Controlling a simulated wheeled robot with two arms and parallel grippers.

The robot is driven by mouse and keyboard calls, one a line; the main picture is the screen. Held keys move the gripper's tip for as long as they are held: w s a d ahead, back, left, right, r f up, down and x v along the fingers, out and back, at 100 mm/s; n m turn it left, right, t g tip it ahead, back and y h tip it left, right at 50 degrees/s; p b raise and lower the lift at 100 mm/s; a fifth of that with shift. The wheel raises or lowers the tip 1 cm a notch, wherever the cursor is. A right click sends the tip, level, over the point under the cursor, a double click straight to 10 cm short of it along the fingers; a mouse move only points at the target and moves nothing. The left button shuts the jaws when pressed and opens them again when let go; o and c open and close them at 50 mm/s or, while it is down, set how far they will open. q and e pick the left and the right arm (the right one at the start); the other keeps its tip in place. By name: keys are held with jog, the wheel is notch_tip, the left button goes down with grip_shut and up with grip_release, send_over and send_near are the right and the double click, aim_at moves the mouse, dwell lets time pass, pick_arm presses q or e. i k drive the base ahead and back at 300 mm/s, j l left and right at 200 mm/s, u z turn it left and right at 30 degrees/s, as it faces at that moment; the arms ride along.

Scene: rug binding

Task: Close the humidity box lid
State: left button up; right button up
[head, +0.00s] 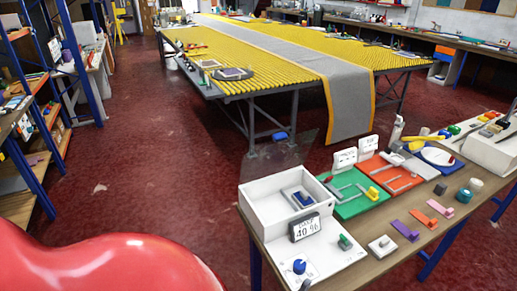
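The humidity box is a white open-topped box (262,217) at the near left corner of the wooden table. A small grey-blue block lies inside it (298,196). A display reading about 40 % (304,227) stands at its front right. A faint clear pane (268,160), which looks like the lid, rises from the box's back left side; its edges are hard to make out. The box's top looks uncovered. Neither of my grippers is in view.
A white board with a blue knob (299,266) lies in front of the box. Green (350,206) and orange (401,184) trays with tools stand to its right. Small coloured clamps (405,230) line the table's front. Red floor (150,200) is open to the left.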

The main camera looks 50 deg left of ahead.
aim_at(281, 137)
jog(key=j+z, duration=0.1)
jog(key=j, duration=0.5)
jog(key=j+z, duration=0.1)
jog(key=j, duration=0.55)
jog(key=j+z, duration=0.1)
jog(key=j, duration=0.5)
jog(key=k+j+z, duration=0.15)
jog(key=j, duration=0.45)
jog(key=k+j+z, duration=0.1)
jog(key=j, duration=0.95)
jog(key=i+j+z, duration=0.1)
jog(key=j, duration=0.4)
jog(key=j+z, duration=0.15)
jog(key=j, duration=0.15)
jog(key=k+j+z, duration=0.2)
jog(key=j, duration=0.15)
jog(key=j+z, duration=0.15)
jog(key=j, duration=0.15)
jog(key=k, duration=0.05)
